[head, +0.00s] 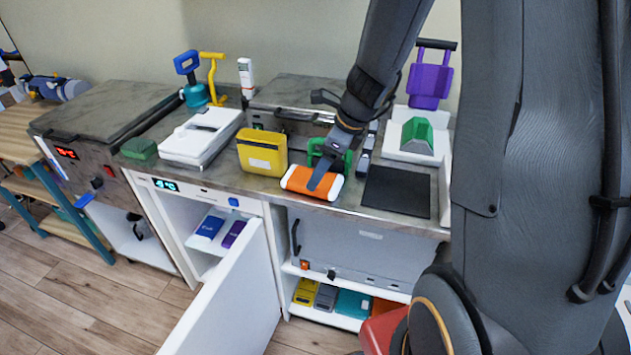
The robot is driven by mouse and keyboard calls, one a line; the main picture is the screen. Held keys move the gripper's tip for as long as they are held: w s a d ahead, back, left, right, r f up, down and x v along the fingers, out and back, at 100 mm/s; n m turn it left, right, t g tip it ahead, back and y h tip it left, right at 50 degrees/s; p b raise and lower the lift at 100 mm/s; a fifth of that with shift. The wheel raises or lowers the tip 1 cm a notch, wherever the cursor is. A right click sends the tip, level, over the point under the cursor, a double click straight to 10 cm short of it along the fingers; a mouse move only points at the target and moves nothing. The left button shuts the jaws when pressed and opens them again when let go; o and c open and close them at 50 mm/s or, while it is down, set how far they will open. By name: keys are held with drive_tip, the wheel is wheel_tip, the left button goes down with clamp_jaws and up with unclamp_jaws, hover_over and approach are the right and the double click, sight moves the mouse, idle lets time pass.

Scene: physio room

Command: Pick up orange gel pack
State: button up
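The orange gel pack (298,179), orange with white ends, lies on the metal counter near its front edge. My gripper (322,176) reaches down onto it from behind, and one grey finger crosses over the middle of the pack. The other finger is not clearly seen, so I cannot tell whether the gripper is closed around the pack. The pack looks to be resting on the counter, not clearly lifted.
A yellow case (262,160) stands just left of the pack, and a green object (345,158) is close behind it. A dark mat (396,192) lies to the right. A white cabinet door (235,300) hangs open below, in front of the counter.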

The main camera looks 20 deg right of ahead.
drive_tip(key=shift+x, duration=1.8)
drive_tip(key=shift+a+r, duration=0.1)
drive_tip(key=shift+a, duration=0.05)
drive_tip(key=c, duration=1)
